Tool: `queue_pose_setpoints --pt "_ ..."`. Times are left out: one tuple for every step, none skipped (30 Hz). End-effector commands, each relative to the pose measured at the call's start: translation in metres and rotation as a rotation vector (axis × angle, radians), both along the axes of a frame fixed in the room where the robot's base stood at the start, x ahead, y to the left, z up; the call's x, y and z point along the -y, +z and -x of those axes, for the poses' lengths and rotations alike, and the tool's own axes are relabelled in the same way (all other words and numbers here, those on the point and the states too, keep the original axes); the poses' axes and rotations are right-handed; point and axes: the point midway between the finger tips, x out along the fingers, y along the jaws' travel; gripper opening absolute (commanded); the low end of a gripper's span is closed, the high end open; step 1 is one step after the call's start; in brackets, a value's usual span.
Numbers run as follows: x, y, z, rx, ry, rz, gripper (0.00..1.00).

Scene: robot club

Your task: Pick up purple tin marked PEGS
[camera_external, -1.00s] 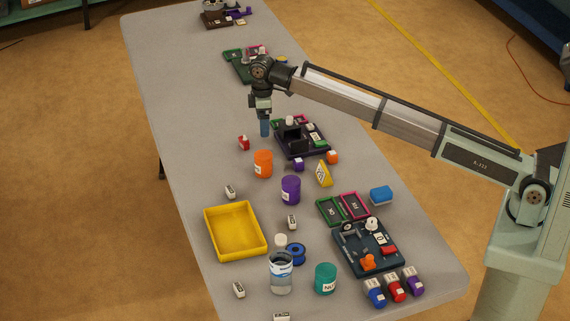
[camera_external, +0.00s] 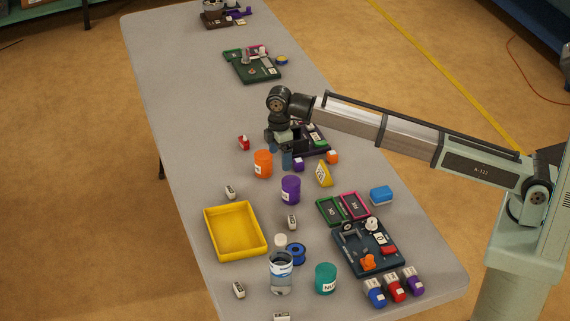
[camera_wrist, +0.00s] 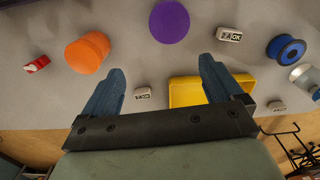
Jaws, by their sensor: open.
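The purple tin (camera_external: 290,190) stands upright on the grey table, with a pale label too small to read. In the wrist view the purple tin (camera_wrist: 169,21) shows from above, at the top edge beyond my fingertips and roughly centred between them. My gripper (camera_external: 280,156) is open and empty, pointing down above the table, a little behind the purple tin and apart from it. Its two blue fingers also show spread apart in the wrist view (camera_wrist: 161,72).
An orange tin (camera_external: 263,164) stands left of my gripper. A purple cube (camera_external: 298,165) and a yellow wedge (camera_external: 324,174) are close to the purple tin. A yellow tray (camera_external: 262,252), white blocks, a teal tin (camera_external: 326,278) and a clear jar (camera_external: 281,278) stand nearer the front.

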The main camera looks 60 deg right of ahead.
Motion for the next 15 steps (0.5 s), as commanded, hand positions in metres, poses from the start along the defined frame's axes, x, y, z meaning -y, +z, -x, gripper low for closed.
queue_pose_setpoints --pt "0.003 -0.003 0.011 0.0 0.048 -0.001 0.93" --pt "0.004 -0.004 0.015 0.001 0.079 -0.001 0.93" --pt "0.005 -0.005 0.02 0.002 0.126 -0.002 0.93" --pt "0.005 -0.005 0.023 0.002 0.162 -0.002 0.93" --pt "0.006 -0.006 0.025 0.003 0.2 -0.003 0.93" --pt "0.007 -0.007 0.028 0.004 0.253 -0.004 0.93" --pt "0.007 -0.007 0.03 0.005 0.295 -0.004 0.93" --pt "0.007 -0.007 0.031 0.005 0.336 -0.005 0.93" --pt "0.007 -0.007 0.032 0.006 0.392 -0.006 0.93" --pt "0.007 -0.007 0.031 0.007 0.433 -0.005 0.93" --pt "0.007 -0.007 0.03 0.008 0.472 -0.005 0.93" --pt "0.007 -0.007 0.03 0.008 0.517 -0.006 0.93" --pt "0.007 -0.007 0.03 0.009 0.548 -0.006 0.93" --pt "0.007 -0.007 0.029 0.009 0.575 -0.006 0.93" --pt "0.007 -0.007 0.029 0.01 0.605 -0.006 0.93"
